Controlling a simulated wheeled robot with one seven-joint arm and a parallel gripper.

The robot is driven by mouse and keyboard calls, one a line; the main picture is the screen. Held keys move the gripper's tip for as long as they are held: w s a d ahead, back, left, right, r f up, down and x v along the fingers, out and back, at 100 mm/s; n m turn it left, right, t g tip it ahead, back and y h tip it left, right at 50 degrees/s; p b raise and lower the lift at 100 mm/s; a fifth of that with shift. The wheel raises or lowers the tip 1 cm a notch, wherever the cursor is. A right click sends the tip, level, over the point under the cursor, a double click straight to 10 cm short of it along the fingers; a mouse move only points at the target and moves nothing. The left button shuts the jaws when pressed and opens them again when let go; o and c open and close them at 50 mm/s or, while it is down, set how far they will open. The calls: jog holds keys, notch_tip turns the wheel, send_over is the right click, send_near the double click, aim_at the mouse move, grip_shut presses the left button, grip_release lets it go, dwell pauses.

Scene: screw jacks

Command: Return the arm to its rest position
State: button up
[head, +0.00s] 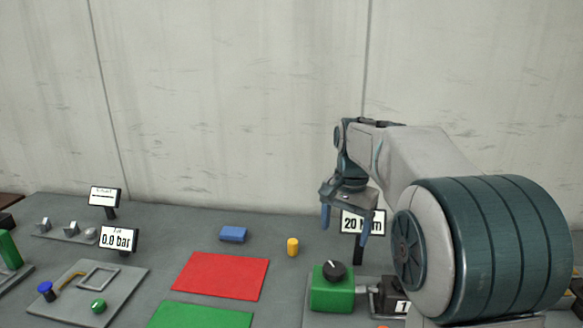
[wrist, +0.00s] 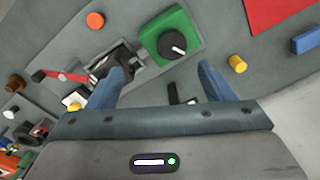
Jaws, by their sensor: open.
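My arm reaches out from the right side of the head view, bent at the elbow, with my gripper (head: 345,224) pointing down above the bench. The two blue fingers are apart and nothing is between them. The gripper also shows in the wrist view (wrist: 163,82), where its fingers (wrist: 106,88) stand spread over the bench. A sign reading 20 and a partly hidden unit (head: 352,222) stands behind the fingers. The green box with a black knob (head: 332,290) lies below and in front of the gripper; it also shows in the wrist view (wrist: 168,38).
A yellow cylinder (head: 293,246) and a blue block (head: 233,234) stand left of the gripper. A red mat (head: 221,276) and a green mat (head: 200,315) lie on the bench. A 0.0 bar display (head: 118,239) and a grey panel (head: 75,302) are at left. A wall (head: 230,100) rises behind.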

jog(key=s+f+n+t, duration=0.1)
jog(key=s+f+n, duration=0.3)
jog(key=s, duration=0.7)
jog(key=s+f+n+t, duration=0.1)
jog(key=s+f+n, duration=0.2)
jog(key=s, duration=0.9)
jog(key=shift+s+a+f+n, duration=0.25)
jog(key=shift+f+n, duration=0.15)
jog(key=shift+f, duration=0.35)
